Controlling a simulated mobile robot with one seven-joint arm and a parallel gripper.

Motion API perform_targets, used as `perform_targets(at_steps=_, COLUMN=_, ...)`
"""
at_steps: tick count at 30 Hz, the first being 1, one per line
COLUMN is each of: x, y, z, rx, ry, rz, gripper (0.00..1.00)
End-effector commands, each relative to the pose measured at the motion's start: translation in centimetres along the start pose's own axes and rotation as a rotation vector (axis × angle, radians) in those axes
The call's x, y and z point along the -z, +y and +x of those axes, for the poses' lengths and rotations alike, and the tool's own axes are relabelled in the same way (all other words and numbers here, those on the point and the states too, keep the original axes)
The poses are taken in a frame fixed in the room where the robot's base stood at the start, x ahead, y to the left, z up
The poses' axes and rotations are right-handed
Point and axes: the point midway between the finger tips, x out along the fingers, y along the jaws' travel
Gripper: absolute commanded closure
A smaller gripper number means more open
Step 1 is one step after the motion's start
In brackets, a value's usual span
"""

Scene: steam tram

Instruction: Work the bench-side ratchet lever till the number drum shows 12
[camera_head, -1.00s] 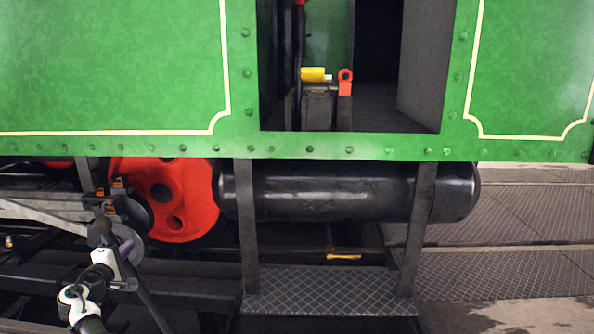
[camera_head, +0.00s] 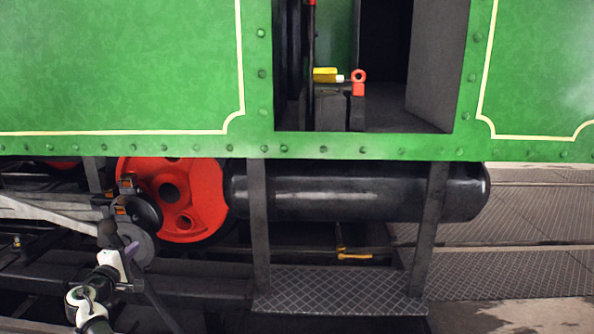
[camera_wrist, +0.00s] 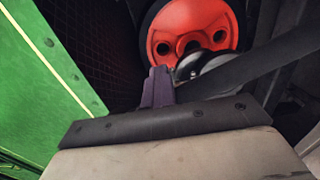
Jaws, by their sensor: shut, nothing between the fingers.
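Around the gripper in the head view are a dark round disc (camera_head: 141,212) and small dark blocks with orange faces (camera_head: 122,210). I cannot tell whether these belong to the number drum. A dark bar (camera_wrist: 255,66) slants past the fingertips in the wrist view; contact is unclear. I cannot identify the ratchet lever, and no number is legible.
The green tram side (camera_head: 120,70) hangs above the red wheel (camera_head: 165,190) and a black cylinder (camera_head: 350,190). A metal step (camera_head: 340,290) hangs below the doorway. A yellow piece (camera_head: 325,75) and a red piece (camera_head: 358,82) sit in the doorway. Ribbed paving lies at right.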

Motion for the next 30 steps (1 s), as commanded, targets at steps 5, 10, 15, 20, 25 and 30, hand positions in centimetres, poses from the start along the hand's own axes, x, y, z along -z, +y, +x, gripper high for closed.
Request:
perform_targets(at_steps=5, x=0.6, y=0.3, z=-3.0, rx=0.005, ry=0.015, rz=-0.004, gripper=1.0)
perform_targets(at_steps=10, x=0.5, y=0.2, z=-5.5, rx=0.004, ry=0.012, rz=-0.003, gripper=1.0)
perform_targets(at_steps=15, x=0.3, y=0.2, z=-7.9, rx=0.002, ry=0.008, rz=-0.003, gripper=1.0)
perform_targets(at_steps=20, x=0.2, y=0.1, z=-10.0, rx=0.003, ry=0.006, rz=-0.003, gripper=1.0)
perform_targets(at_steps=25, x=0.2, y=-0.1, z=-11.0, rx=0.002, ry=0.004, rz=-0.002, gripper=1.0)
perform_targets(at_steps=30, x=0.2, y=-0.1, z=-11.0, rx=0.002, ry=0.003, rz=-0.002, gripper=1.0)
